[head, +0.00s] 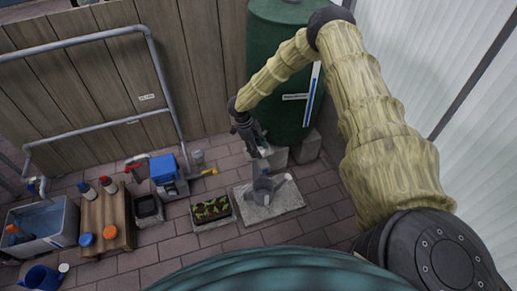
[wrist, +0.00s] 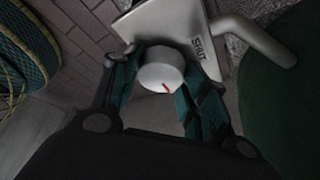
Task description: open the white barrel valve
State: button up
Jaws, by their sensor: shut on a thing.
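The white valve knob (wrist: 161,70) sits between my gripper's (wrist: 163,66) two teal fingers in the wrist view, and they are shut on its sides. A short red mark shows on the knob's face, toward its lower edge. Behind it is a pale plate (wrist: 165,22) lettered "SHUT" beside the right finger; any other lettering is hidden. A pale spout (wrist: 255,38) runs off to the right. In the head view my gripper (head: 260,148) is low in front of the green barrel (head: 275,80), largely covering the valve.
A grey bucket (head: 263,187) stands on a concrete slab (head: 287,203) below the gripper. A seedling tray (head: 212,211), a blue box (head: 164,167) and a wooden bench (head: 105,220) are to the left. A plank fence (head: 95,85) stands behind; a corrugated wall (head: 430,60) is right.

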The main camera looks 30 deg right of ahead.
dwell(0.3)
jog(key=o, duration=1)
jog(key=v, duration=1.2)
jog(key=shift+s, duration=0.1)
